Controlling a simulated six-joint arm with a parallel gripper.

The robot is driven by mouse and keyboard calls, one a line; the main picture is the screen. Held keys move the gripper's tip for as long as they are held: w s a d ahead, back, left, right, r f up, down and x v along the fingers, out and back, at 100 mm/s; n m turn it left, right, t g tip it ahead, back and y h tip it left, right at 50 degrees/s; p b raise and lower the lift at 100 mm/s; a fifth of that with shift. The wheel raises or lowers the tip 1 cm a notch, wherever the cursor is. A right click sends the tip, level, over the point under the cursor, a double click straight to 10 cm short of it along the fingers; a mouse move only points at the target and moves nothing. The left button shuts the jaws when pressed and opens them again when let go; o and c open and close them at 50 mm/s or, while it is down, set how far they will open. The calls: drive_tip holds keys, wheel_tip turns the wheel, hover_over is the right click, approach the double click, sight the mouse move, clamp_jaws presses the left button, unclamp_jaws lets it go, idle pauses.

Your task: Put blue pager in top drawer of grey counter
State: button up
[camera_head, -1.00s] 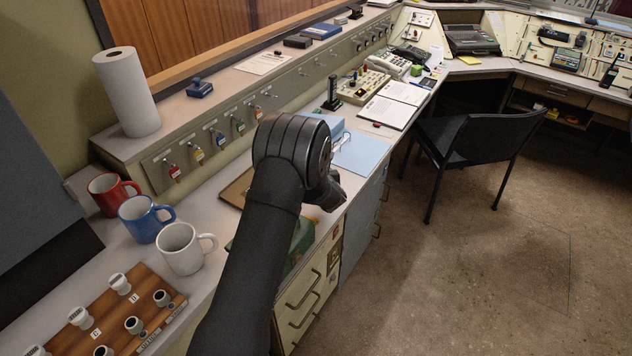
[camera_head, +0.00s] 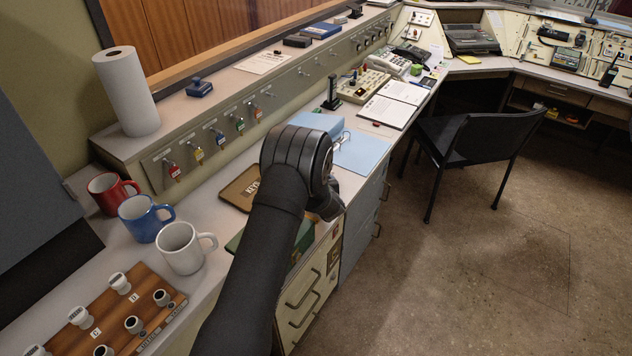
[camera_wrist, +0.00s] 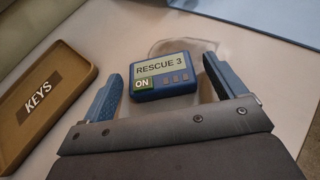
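The blue pager (camera_wrist: 163,78), with a screen reading "RESCUE 3" and a green "ON" label, lies on the light counter top in the wrist view. My gripper (camera_wrist: 166,85) is open, its blue-padded fingers spread on either side of the pager with gaps to both. In the head view my gripper (camera_head: 332,208) is mostly hidden by my wrist, over the counter's front edge area; the pager is hidden there. The counter front below has cream drawers with handles (camera_head: 303,295) and a blue-grey section (camera_head: 362,228); all look shut, though my arm covers part.
A brown "KEYS" tray (camera_wrist: 40,98) lies left of the pager and also shows in the head view (camera_head: 231,196). A green object (camera_head: 303,240) is partly behind my arm. Mugs (camera_head: 183,250) stand left.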

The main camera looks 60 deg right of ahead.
drive_tip(key=shift+r, duration=0.15)
drive_tip(key=shift+s+a+r, duration=0.2)
drive_tip(key=v, duration=1)
drive_tip(key=shift+s+a, duration=0.15)
drive_tip(key=shift+o, duration=0.4)
drive_tip(key=shift+s+a+r, duration=0.15)
drive_tip(key=shift+s+a, duration=0.15)
drive_tip(key=shift+a, duration=0.05)
drive_tip(key=shift+w, duration=0.1)
